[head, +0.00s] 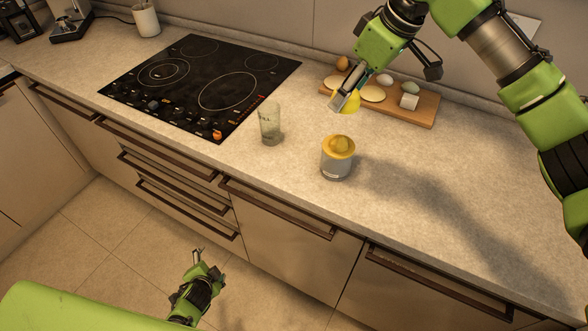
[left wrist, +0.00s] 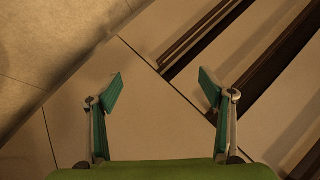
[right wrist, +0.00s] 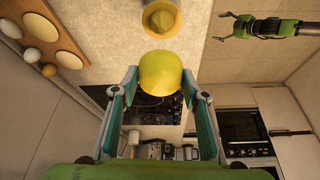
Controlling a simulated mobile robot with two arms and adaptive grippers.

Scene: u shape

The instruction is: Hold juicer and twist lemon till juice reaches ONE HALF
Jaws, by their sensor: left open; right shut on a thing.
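The juicer (head: 336,162) stands upright on the counter, with a grey body and a yellow cone top. It also shows at the top of the right wrist view (right wrist: 160,20). My right gripper (head: 346,100) is shut on a yellow lemon half (right wrist: 161,73). It holds the lemon above the counter, behind the juicer and apart from it. My left gripper (head: 199,258) is open and empty, low in front of the cabinets. Its spread fingers show in the left wrist view (left wrist: 164,95). A clear glass (head: 270,124) stands left of the juicer.
A wooden board (head: 424,107) with several food items lies at the back behind my right gripper. A black cooktop (head: 200,85) is set into the counter at left. The counter (head: 440,205) right of the juicer is clear. Cabinet handles stick out along the front.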

